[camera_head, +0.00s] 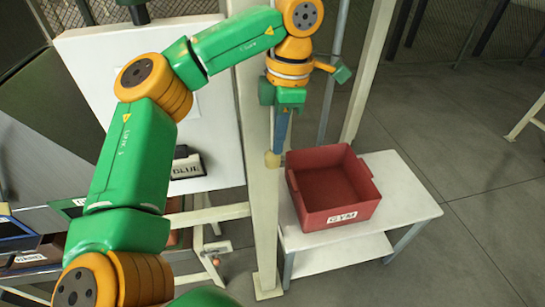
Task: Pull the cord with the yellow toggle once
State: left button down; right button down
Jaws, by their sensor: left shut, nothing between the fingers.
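My left gripper (274,158) points down in front of a pale upright post (262,215), just left of the red bin's rim. Its fingers look shut with nothing between them. I cannot make out a yellow toggle or its cord with certainty. A small orange knob (217,262) shows low down by the pale frame's leg, left of the post; I cannot tell what it hangs from. My right gripper is not in view.
A red bin (342,217) labelled GYM stands on a white table (415,205). Dark trays (15,237) are at the left.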

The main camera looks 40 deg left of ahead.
aim_at(277, 162)
pick_arm(q)
jog(key=shift+f, duration=0.8)
notch_tip(277, 162, down, 5)
jog(key=b, duration=0.4)
jog(key=shift+s+f, duration=0.1)
jog(key=shift+f, duration=0.1)
jog(key=shift+r, duration=0.4)
jog(key=w+d+r+p, duration=0.2)
jog(key=w+r+p, duration=0.1)
jog(key=r, duration=0.4)
jog(key=shift+d+r+p, duration=0.35)
jog(key=shift+r+p, duration=0.05)
jog(key=shift+p, duration=0.05)
